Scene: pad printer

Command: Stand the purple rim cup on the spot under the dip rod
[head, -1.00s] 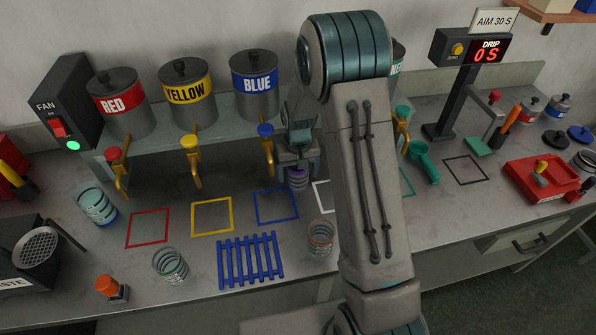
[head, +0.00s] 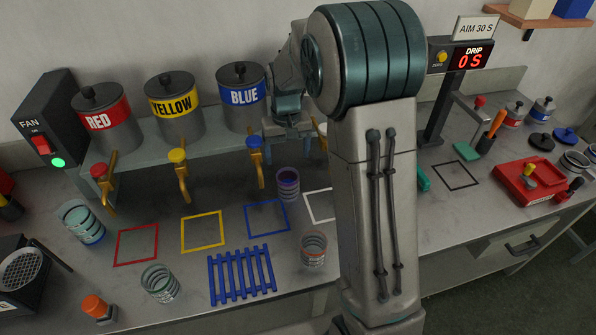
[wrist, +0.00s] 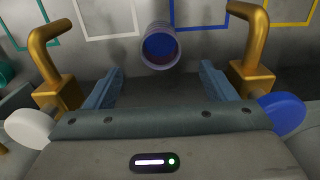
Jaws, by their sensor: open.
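The purple rim cup (head: 288,183) stands upright on the bench, just behind the gap between the blue and white outlines. Its purple rim and dark blue inside show in the wrist view (wrist: 160,45). My gripper (head: 288,148) is above the cup, by the blue tap, open and empty. In the wrist view its two fingers (wrist: 161,72) are apart, with the cup beyond their tips. I cannot clearly make out the dip rod.
Brass taps flank my gripper, with a blue handle (wrist: 283,115) and a white handle (wrist: 30,128). An orange-rim cup (head: 313,250), a blue rack (head: 241,275) and other clear cups stand in front. A red tray (head: 535,185) lies at right. My arm hides part of the bench.

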